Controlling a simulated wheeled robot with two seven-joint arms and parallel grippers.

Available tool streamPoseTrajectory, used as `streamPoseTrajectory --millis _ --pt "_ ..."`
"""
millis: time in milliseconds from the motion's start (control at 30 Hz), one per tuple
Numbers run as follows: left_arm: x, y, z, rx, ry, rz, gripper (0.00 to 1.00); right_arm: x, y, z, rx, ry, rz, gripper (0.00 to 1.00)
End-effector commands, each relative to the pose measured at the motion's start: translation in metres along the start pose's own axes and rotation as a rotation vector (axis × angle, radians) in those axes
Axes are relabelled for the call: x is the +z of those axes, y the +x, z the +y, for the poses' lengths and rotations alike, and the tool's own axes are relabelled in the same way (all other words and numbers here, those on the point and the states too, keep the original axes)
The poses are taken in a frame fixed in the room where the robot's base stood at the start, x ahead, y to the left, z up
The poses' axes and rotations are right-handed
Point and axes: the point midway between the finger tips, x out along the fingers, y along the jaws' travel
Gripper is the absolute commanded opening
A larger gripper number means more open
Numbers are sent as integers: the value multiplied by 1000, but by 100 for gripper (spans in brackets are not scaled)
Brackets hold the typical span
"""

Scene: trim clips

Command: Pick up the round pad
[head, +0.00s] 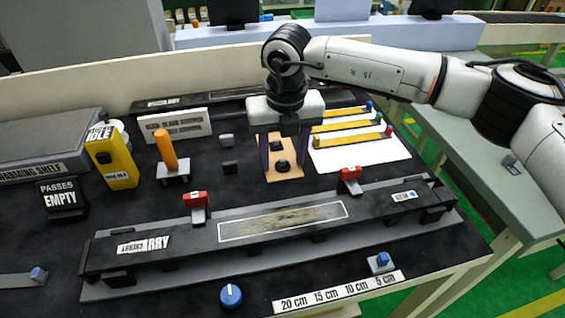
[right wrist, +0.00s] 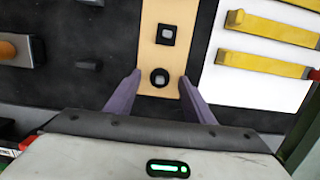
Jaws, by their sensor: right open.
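The round pad (head: 283,166) is a small black disc with a grey centre on a tan wooden board (head: 292,177). It also shows in the right wrist view (right wrist: 159,77). A black square pad (right wrist: 166,34) with a grey centre lies farther up the same board. My right gripper (head: 284,160) points down over the board, open and empty. In the right wrist view, its two purple fingers (right wrist: 160,80) stand apart, one on each side of the round pad. I cannot tell how high the tips are above the board. My left gripper is not in view.
A white sheet with yellow bars (head: 350,138) lies right of the board. Small dark blocks (head: 230,167) and an orange-handled tool (head: 166,152) stand to the left. A long dark trim bar (head: 370,210) with red clamps (head: 197,203) lies in front.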

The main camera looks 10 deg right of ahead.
Motion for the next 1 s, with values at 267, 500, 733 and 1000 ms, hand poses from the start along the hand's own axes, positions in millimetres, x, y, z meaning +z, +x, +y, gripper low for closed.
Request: streamPoseTrajectory --millis 267,500,733,1000 --pt "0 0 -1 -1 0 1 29 0 0 0 0 0 0 28" --pt "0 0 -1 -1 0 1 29 0 0 0 0 0 0 6" --pt "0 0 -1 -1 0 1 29 0 0 0 0 0 0 5" --pt "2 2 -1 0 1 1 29 3 -18 1 1 0 -2 5"
